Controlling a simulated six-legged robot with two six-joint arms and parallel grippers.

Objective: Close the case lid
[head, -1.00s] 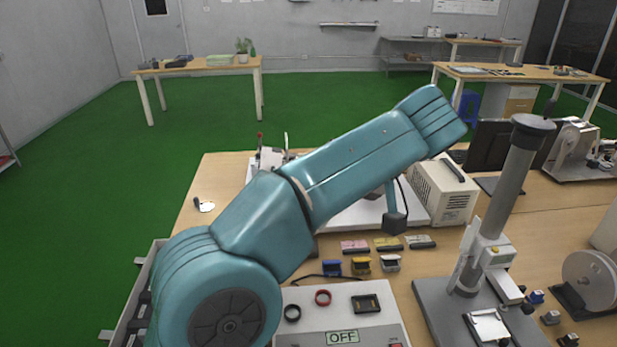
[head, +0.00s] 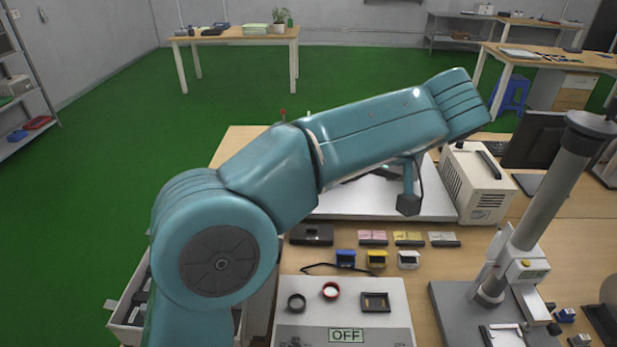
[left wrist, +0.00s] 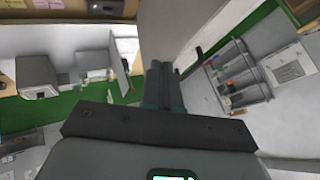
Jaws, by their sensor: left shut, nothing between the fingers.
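A grey open-topped case (head: 122,318) stands at the lower left in the head view, with dark items inside. Most of it is hidden behind my left arm. A grey upright panel (head: 262,300) shows just right of the arm; I cannot tell whether it is the case lid. My left gripper (left wrist: 164,72) shows in the left wrist view with its fingers together and nothing between them. In the head view its fingers are hidden behind the arm. A pale flat panel (left wrist: 172,28) lies beyond the fingertips in the wrist view; contact is not clear. My right gripper is not in view.
A grey box marked OFF (head: 395,310) carries rings and a dark frame. Small blue, yellow and white clips (head: 377,258) lie behind it. A beige instrument (head: 475,180) and a grey post stand (head: 545,195) are at the right. Green floor is clear at the left.

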